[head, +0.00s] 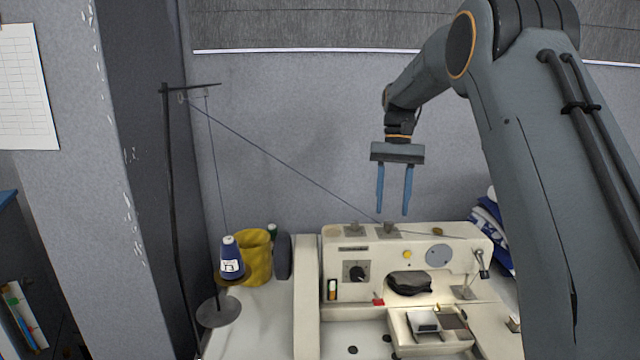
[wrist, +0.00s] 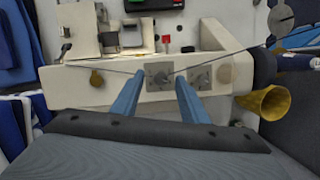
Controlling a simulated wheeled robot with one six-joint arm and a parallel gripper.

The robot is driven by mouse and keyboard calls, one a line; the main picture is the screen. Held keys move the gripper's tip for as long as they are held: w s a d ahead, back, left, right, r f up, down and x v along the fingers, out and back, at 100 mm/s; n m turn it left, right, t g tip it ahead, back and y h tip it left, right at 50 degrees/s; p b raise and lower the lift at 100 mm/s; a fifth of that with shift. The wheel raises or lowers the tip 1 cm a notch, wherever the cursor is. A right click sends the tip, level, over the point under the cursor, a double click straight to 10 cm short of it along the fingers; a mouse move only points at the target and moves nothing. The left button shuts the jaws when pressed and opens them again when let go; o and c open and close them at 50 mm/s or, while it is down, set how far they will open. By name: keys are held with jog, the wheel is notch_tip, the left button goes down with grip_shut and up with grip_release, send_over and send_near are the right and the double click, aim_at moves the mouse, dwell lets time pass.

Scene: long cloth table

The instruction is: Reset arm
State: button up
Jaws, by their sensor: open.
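My gripper (head: 393,212) hangs from my raised arm in the head view, its two blue fingers pointing down. The fingers are apart with nothing between them. It is above the back part of a cream sewing machine (head: 330,262), and I see a gap between the fingertips and the machine top. In the wrist view, the blue fingers (wrist: 155,88) reach toward the machine (wrist: 85,88), with a metal plate and thread guide on the machine showing between them.
A thread stand (head: 168,200) with a blue thread cone (head: 231,262) stands at the left, and its thread runs across to the machine top near my fingers. A yellow container (head: 258,262) sits beside the cone. Blue and white cloth (head: 484,222) lies behind the machine at the right.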

jog(key=s+f+n+t, duration=0.1)
jog(key=s+f, duration=0.3)
jog(key=s, duration=0.6)
jog(key=s+f+t, duration=0.1)
jog(key=s+f, duration=0.4)
jog(key=s, duration=0.5)
jog(key=s+f+n+t, duration=0.1)
jog(key=s+f, duration=0.4)
jog(key=s, duration=0.5)
jog(key=shift+s+a+n+t+h, duration=0.2)
jog(key=shift+a+n+t+h, duration=0.15)
jog(key=shift+t, duration=0.25)
